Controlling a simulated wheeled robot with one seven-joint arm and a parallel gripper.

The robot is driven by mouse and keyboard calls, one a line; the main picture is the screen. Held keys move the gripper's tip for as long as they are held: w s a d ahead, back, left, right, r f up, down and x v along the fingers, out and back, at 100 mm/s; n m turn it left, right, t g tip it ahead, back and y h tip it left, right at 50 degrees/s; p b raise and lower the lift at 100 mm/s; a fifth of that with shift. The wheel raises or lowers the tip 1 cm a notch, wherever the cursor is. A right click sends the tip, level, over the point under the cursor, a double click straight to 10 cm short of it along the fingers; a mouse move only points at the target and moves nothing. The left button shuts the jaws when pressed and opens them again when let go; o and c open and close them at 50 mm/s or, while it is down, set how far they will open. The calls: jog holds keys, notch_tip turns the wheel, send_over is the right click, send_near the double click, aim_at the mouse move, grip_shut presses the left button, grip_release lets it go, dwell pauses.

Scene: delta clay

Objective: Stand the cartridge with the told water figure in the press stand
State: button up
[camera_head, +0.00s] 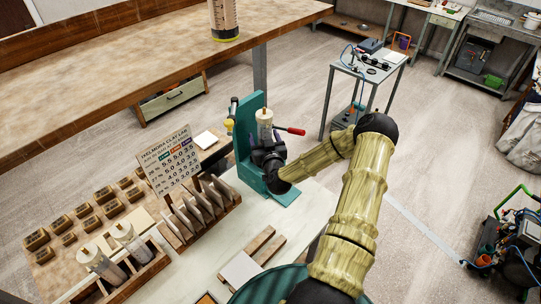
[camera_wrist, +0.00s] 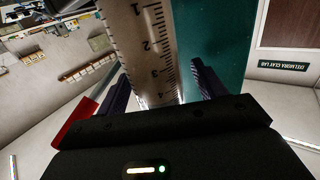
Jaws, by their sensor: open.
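The teal press stand (camera_head: 248,140) stands on the pale table, with a red-handled lever at its right and a yellow knob at its left. A pale cartridge (camera_head: 265,122) is upright at the stand, in front of its back plate. My gripper (camera_head: 268,152) is at the cartridge's lower part. In the wrist view the cartridge (camera_wrist: 145,45) shows a printed scale and lies between my open fingers (camera_wrist: 162,80), with the teal stand behind. The cartridge's base is hidden. Two more cartridges (camera_head: 97,261) (camera_head: 129,239) stand in a wooden rack (camera_head: 148,272) at lower left.
A lettered board (camera_head: 170,158) with rows of figures stands behind a slotted rack of tiles (camera_head: 200,210). Several small brown blocks (camera_head: 84,210) lie at left. A large cylinder (camera_head: 223,18) stands on the long workbench (camera_head: 120,65).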

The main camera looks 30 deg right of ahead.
jog(key=p+v, duration=0.3)
jog(key=v, duration=1.3)
jog(key=shift+s, duration=0.35)
jog(key=shift+a, duration=0.15)
dwell(0.5)
jog(key=w+a+f+n+g+y+b, duration=0.2)
jog(key=a+f+n+g+y+b, duration=0.2)
jog(key=a+n+g+y, duration=0.4)
jog(key=s+a+r+m+g+h+b, duration=0.2)
jog(key=s+a+r+g, duration=0.1)
jog(key=s, duration=0.3)
jog(key=s+a+r+m+g+h+b, duration=0.1)
jog(key=s+a+r+m+g+b, duration=0.1)
jog(key=s+r, duration=0.3)
jog(key=s+m+g, duration=0.1)
jog(key=s, duration=0.1)
jog(key=shift+s+a+r+h, duration=0.35)
jog(key=shift+a+r+h, duration=0.05)
